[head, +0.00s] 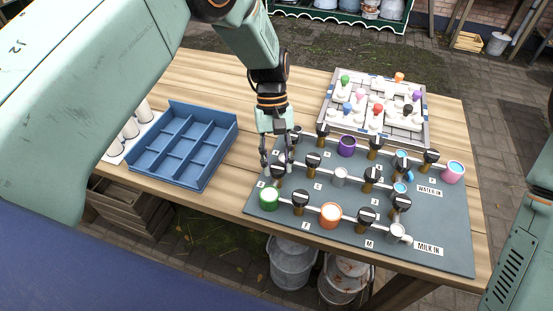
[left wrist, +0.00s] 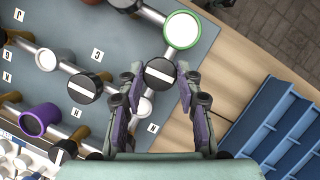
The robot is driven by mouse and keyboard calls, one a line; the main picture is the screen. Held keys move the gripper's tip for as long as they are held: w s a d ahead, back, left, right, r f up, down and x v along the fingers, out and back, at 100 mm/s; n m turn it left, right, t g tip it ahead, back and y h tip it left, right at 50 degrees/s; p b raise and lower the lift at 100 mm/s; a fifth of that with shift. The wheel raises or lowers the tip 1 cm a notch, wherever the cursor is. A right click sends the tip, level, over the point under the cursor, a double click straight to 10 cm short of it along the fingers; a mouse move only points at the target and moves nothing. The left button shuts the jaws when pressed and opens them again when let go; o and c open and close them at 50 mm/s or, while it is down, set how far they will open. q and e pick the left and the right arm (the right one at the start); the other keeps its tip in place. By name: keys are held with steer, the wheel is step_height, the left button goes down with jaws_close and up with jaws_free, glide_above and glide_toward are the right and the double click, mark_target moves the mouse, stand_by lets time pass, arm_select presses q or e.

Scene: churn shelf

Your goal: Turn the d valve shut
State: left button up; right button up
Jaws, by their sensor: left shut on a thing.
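The grey valve board (head: 440,262) lies on the wooden table and bears several black knobs with white lines, pipes and coloured cups. My left gripper (head: 277,163) reaches down at the board's left side, its fingers shut on a black knob (head: 278,172) behind the green cup (head: 269,198). In the left wrist view the fingers stand either side of this knob (left wrist: 160,72). Its white line lies across the pipe running from the green cup (left wrist: 182,30). The small labels are too hard to read to tell which is d. My right gripper is not in view.
A blue divided tray (head: 190,146) stands left of the board. A grey tray (head: 335,124) with several coloured pieces stands behind it. Neighbouring knobs (head: 300,200) and the purple cup (head: 346,146) stand close by. Bare table (head: 225,195) shows between the blue tray and board.

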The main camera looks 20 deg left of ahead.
arm_select(q)
steer(key=shift+w+r+m, duration=0.1)
steer(key=shift+m, duration=0.5)
steer(key=o, duration=1.1)
steer(key=shift+o, duration=0.2)
steer(key=v, duration=1.2)
steer(key=shift+d, duration=0.25)
